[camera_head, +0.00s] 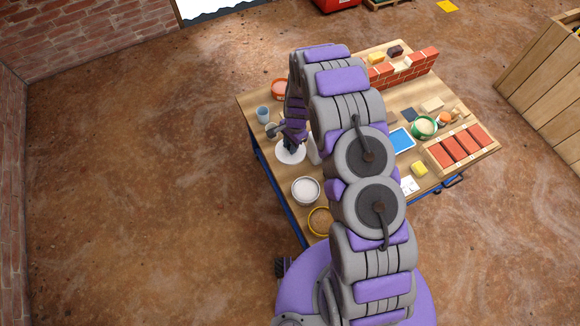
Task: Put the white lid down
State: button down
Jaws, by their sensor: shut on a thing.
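The white lid (287,156) is a round white disc toward the left side of the wooden table. My gripper (291,144) is shut on it from above and covers part of its top. I cannot tell whether the lid touches the table top or hangs just above it. A round white tub (306,191) with pale contents stands open in front of the lid, apart from it. Part of another pale object (313,151) shows right of the lid, mostly hidden by my arm.
The wooden table (262,180) also holds a blue cup (263,114), an orange tub (280,88), a yellow-rimmed tub (320,221), a blue tray (402,140), a green bowl (424,126), a brick tray (461,147) and a small brick wall (405,70). Bare wood lies left of the lid.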

aim_at(288, 156)
jog(key=shift+m, duration=0.3)
jog(key=f, duration=0.2)
jog(key=f+b, duration=0.1)
jog(key=f, duration=0.2)
jog(key=a+f, duration=0.1)
jog(key=f, duration=0.1)
jog(key=shift+s+f, duration=0.15)
jog(key=shift+d+f, duration=0.2)
jog(key=shift+f, duration=0.4)
notch_tip(288, 156, down, 3)
jog(key=shift+a+b, duration=0.1)
jog(key=shift+b, duration=0.5)
jog(key=shift+a+r, duration=0.1)
jog(key=c, duration=0.9)
grip_release()
jog(key=shift+o, duration=0.2)
